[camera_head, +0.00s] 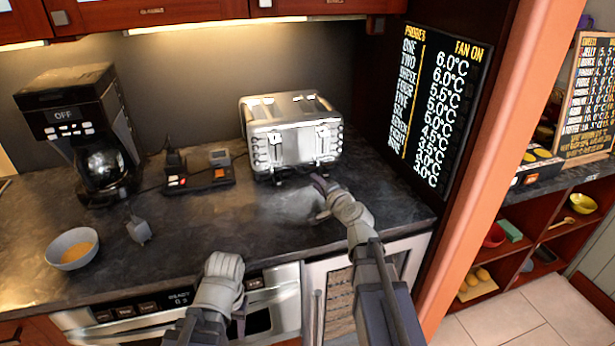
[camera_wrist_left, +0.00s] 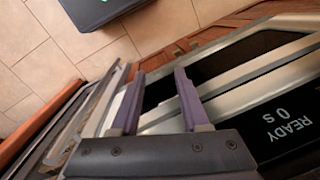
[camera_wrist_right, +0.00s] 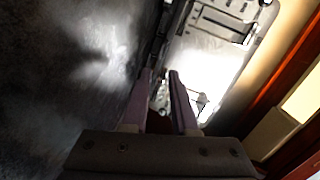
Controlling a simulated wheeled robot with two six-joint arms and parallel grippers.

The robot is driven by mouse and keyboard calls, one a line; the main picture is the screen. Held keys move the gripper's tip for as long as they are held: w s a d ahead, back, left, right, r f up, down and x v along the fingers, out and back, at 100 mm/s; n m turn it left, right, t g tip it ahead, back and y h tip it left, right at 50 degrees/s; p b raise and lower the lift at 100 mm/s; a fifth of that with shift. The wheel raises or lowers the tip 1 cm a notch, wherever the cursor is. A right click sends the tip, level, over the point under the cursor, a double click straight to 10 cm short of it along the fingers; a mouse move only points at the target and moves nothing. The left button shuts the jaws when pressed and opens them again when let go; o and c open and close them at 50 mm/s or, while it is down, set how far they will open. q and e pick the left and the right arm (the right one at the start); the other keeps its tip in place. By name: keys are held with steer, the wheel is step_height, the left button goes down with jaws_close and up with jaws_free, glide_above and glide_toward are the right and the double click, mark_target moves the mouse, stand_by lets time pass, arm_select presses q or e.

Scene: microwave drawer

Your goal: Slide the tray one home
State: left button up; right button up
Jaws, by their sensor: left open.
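No tray is clearly distinguishable in the views. A silver toaster (camera_head: 290,125) stands on the dark counter, with small dark parts (camera_head: 277,180) at the foot of its front. My right gripper (camera_head: 319,198) is just in front of the toaster's lower right front, its fingers apart; I cannot tell whether a finger touches it. The right wrist view shows the toaster's bright metal (camera_wrist_right: 215,60) beyond the fingers. My left gripper (camera_wrist_left: 158,73) is open and empty near the front of the drawer microwave (camera_head: 283,305), whose display (camera_wrist_left: 283,125) reads READY 0 s.
A coffee maker (camera_head: 70,125), a grey bowl (camera_head: 72,248), a plug (camera_head: 139,230) and a small black device (camera_head: 200,180) are on the left counter. A temperature board (camera_head: 436,100) hangs right of the toaster. An orange post (camera_head: 490,160) stands farther right.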

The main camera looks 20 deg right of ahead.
mark_target(308, 184)
steer(key=b+x, duration=0.1)
steer(key=x, duration=0.6)
steer(key=shift+w+f+b, duration=0.1)
steer(key=shift+w+b, duration=0.2)
steer(key=shift+a, duration=0.1)
jaws_close()
stand_by(1.0)
